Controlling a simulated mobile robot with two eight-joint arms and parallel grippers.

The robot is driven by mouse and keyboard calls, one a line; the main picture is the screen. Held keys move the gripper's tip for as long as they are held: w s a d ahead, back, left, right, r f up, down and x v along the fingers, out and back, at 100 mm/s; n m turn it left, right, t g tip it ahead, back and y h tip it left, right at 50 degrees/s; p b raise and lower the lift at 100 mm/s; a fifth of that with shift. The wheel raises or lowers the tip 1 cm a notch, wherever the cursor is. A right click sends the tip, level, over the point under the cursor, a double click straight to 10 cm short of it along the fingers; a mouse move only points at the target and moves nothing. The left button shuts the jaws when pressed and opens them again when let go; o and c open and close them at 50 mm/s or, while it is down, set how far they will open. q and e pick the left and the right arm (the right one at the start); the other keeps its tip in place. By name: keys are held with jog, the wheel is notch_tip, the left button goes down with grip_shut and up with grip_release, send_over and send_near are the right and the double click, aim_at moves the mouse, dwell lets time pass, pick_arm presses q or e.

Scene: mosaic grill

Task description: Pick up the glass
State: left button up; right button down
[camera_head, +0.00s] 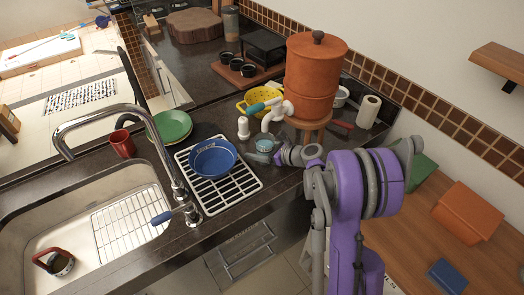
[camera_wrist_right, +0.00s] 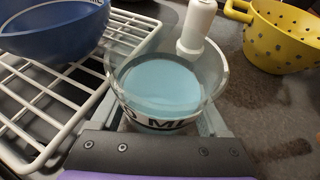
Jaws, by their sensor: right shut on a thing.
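The glass (camera_wrist_right: 165,85) is clear, with a pale blue inside and dark lettering low on its front. It fills the middle of the right wrist view. In the head view the glass (camera_head: 265,145) is small, to the right of the white rack. My right gripper (camera_head: 270,155) is shut on it, with grey fingers on both sides of its lower part in the wrist view. I cannot tell whether the glass is clear of the counter. My left gripper is not in view.
A blue bowl (camera_head: 213,157) sits on the white rack (camera_head: 218,195) left of the glass. A white bottle (camera_wrist_right: 197,25) stands close behind the glass. A yellow colander (camera_wrist_right: 283,38) and an orange dispenser (camera_head: 313,85) are also near. The sink (camera_head: 45,215) is farther left.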

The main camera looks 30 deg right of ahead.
jog(key=shift+r, duration=0.1)
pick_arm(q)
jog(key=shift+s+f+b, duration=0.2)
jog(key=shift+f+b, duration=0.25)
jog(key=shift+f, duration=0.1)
pick_arm(e)
jog(key=r+v, duration=0.1)
jog(key=v, duration=1.5)
jog(key=shift+w+r, duration=0.35)
jog(key=shift+a, duration=0.15)
